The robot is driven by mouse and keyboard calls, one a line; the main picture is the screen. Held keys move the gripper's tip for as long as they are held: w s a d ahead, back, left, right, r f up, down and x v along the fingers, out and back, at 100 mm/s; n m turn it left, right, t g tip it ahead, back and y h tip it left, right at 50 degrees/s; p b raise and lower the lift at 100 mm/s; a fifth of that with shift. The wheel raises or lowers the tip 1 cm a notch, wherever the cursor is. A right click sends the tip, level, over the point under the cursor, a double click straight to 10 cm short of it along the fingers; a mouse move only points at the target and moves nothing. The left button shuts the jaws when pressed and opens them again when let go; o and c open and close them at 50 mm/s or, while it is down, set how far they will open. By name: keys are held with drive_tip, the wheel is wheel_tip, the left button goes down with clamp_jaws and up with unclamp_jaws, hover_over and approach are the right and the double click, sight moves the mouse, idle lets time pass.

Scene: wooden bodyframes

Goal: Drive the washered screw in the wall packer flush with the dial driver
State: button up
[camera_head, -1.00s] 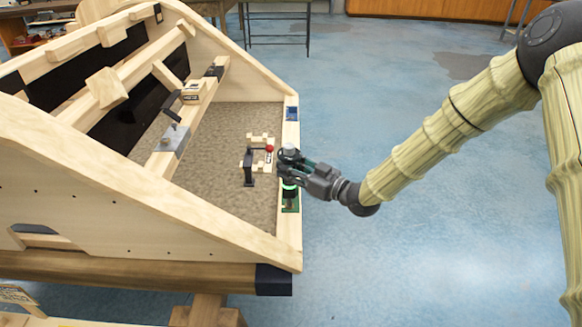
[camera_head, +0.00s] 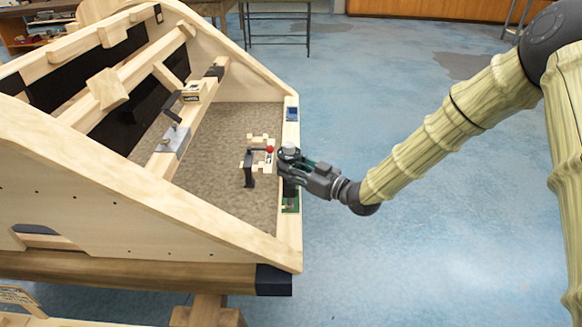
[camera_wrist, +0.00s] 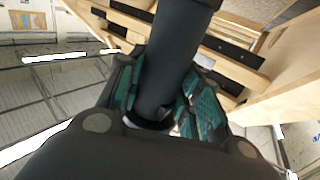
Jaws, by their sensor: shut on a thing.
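My gripper (camera_head: 292,166) is over the right-hand rail of the wooden frame, shut on a dark upright tool with a pale round top, which looks like the dial driver (camera_head: 289,149). In the wrist view the dark cylindrical driver (camera_wrist: 172,60) stands between the green finger pads of my gripper (camera_wrist: 165,105). A green patch (camera_head: 291,206) lies on the rail just below the gripper in the head view. The washered screw and the wall packer cannot be made out; the gripper and driver cover that spot.
A black stand (camera_head: 249,172) and a red ball (camera_head: 269,149) are just left of the gripper. A blue device (camera_head: 292,114) lies farther up the rail (camera_head: 290,232). A metal plate (camera_head: 176,141) sits on the inner beam. Open floor (camera_head: 420,250) lies to the right.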

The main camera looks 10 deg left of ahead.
sight(294, 149)
drive_tip(key=shift+r+p, duration=1.5)
drive_tip(key=shift+r, duration=1.7)
drive_tip(key=shift+f, duration=0.15)
